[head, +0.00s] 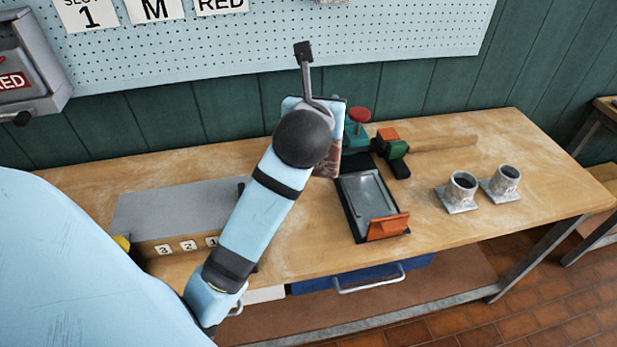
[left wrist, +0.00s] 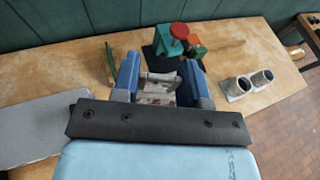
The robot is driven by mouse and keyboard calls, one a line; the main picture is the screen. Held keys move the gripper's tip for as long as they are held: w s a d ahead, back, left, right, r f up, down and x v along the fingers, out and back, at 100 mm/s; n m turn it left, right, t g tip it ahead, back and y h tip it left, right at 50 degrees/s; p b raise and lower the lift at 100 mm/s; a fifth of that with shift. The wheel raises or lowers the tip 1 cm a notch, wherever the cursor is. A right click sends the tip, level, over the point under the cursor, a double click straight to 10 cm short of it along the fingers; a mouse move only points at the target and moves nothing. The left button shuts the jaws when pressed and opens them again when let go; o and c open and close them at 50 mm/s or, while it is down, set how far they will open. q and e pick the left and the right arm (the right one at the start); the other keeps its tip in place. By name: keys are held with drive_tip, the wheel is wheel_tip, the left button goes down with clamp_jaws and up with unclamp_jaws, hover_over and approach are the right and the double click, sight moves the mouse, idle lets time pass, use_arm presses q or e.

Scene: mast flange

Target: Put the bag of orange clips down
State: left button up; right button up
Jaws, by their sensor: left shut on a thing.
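My left gripper (left wrist: 160,76) is shut on a clear bag (left wrist: 158,96) with whitish and reddish-brown patches, held between its two blue fingers. In the head view my left wrist hides most of the gripper; part of the bag (head: 328,162) shows as a brownish, shiny patch just right of it. The bag is over the back middle of the wooden bench (head: 270,250); I cannot tell whether it touches the top. Single clips inside cannot be made out. My right gripper is not in view.
Two metal flanged cups (head: 462,188) stand farther right.

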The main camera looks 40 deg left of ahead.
sight(329, 168)
use_arm(q)
wheel_tip(329, 168, down, 14)
drive_tip(key=shift+f+b, duration=0.1)
drive_tip(key=shift+b, duration=0.4)
drive_tip(key=shift+w+f, duration=0.1)
drive_tip(key=shift+f, duration=2.45)
drive_tip(key=shift+f, duration=0.15)
drive_tip(key=o, duration=1)
